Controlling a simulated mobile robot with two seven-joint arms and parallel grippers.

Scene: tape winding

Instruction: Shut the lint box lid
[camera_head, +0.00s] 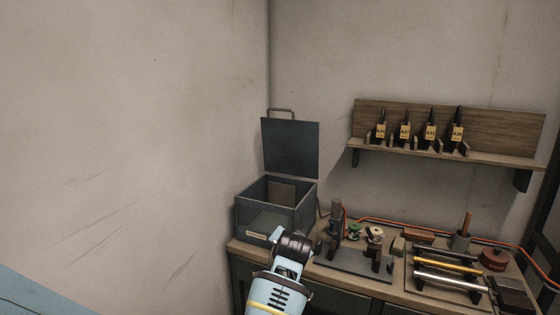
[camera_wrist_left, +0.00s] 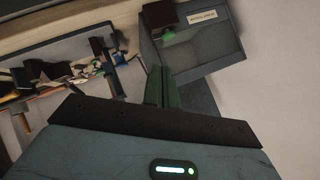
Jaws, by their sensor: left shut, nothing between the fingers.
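The lint box (camera_head: 262,222) is a grey metal box with a small label on its front. It stands at the left end of the bench against the wall. Its lid (camera_head: 290,148) is open and stands upright at the back, with a handle (camera_head: 281,111) on its top edge. In the left wrist view, the labelled part of the box (camera_wrist_left: 205,45) is at the upper right; I cannot make out the lid there. My left gripper (camera_wrist_left: 157,86) is shut and empty. In the head view, my left arm is in front of the box's lower right corner.
The bench's right side holds a dark stand (camera_head: 355,260), several spools and a rack of rods (camera_head: 450,272). An orange cable (camera_head: 400,227) runs behind them. A wooden wall shelf (camera_head: 450,155) with several tagged tools hangs above. The space above the open box is clear.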

